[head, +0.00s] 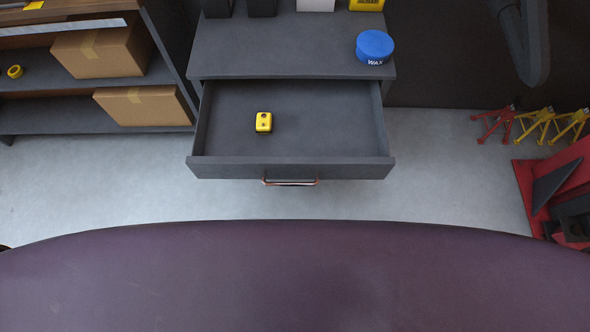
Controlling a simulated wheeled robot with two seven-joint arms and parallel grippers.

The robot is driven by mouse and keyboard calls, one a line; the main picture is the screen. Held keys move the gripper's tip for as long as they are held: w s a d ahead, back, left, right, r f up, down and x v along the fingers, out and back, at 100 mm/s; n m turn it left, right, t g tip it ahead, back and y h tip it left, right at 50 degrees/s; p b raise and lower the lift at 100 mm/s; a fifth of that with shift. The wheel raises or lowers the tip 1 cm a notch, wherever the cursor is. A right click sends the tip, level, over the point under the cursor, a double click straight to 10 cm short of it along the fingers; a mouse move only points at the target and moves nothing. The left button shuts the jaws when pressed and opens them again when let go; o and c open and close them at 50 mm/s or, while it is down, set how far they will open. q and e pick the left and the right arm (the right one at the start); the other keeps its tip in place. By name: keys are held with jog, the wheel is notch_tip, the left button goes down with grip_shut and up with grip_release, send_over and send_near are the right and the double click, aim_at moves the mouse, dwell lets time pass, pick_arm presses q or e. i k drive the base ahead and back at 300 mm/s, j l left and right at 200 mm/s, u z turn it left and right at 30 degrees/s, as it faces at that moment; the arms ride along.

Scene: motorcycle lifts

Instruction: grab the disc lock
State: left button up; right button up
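A small yellow block with dark spots, which looks like the disc lock (263,122), lies in the open drawer (330,130) of a dark grey cabinet in the head view. It sits left of the drawer's middle, apart from the walls. The rest of the drawer floor is bare. Neither of my grippers shows in the head view.
A blue wax tin (374,46) stands on the cabinet top (280,62), with several boxes behind. A shelf with cardboard boxes (145,106) is at left. Red and yellow stands (540,125) are at right. The drawer handle (290,182) faces me.

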aim_at(264, 120)
jog(key=i+l+u, duration=0.1)
jog(key=l+u, duration=0.3)
jog(key=l, duration=0.45)
jog(key=l+u, duration=0.4)
jog(key=l, duration=0.5)
jog(key=k+l+u, duration=0.15)
jog(key=l+u, duration=0.25)
jog(key=l, duration=0.45)
